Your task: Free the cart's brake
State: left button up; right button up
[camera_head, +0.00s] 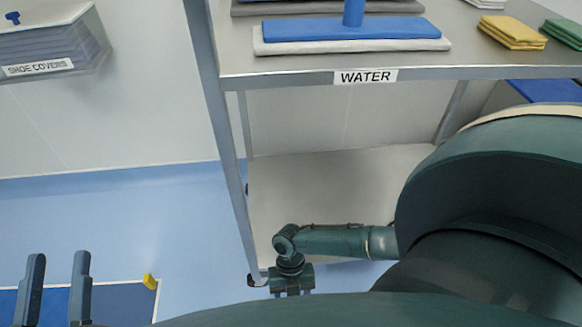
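The steel cart (290,77) has an upper shelf labelled WATER and a lower shelf (320,185). Its near left leg runs down to a dark caster (257,281), where I cannot make out a brake pedal. My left gripper (57,275) is at the bottom left over the floor, well left of the caster; its two fingers are apart with nothing between them. My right arm (340,242) crosses in front of the lower shelf. Its wrist end (291,280) is just right of the caster; whether they touch is unclear. The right fingertips are hidden below.
A flat mop with a blue pad (350,29), yellow cloths (513,33) and green cloths (564,33) lie on the upper shelf. A shoe-cover box (50,45) hangs on the wall. A small yellow piece (149,281) is at the dark blue mat's corner. Blue floor (190,215) left of the cart is clear.

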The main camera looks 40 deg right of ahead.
jog(key=shift+r+p, duration=0.3)
jog(key=shift+r, duration=0.4)
jog(key=shift+w+r, duration=0.15)
jog(key=shift+r, duration=0.25)
pick_arm(q)
jog(key=shift+s+d+f+n+g+y+p, duration=0.1)
jog(key=shift+s+f+n+g+y+p, duration=0.25)
jog(key=shift+f, duration=0.25)
pick_arm(e)
jog(key=shift+w+d+r, duration=0.1)
jog(key=shift+r, duration=0.1)
pick_arm(q)
jog(key=shift+f, duration=0.1)
pick_arm(e)
jog(key=shift+w+d, duration=0.1)
jog(key=shift+w, duration=0.05)
jog(key=o, duration=1.1)
jog(key=shift+c, duration=0.2)
pick_arm(q)
jog(key=shift+w, duration=0.1)
pick_arm(e)
jog(key=o, duration=0.3)
jog(key=shift+s, duration=0.2)
jog(key=shift+o, duration=0.2)
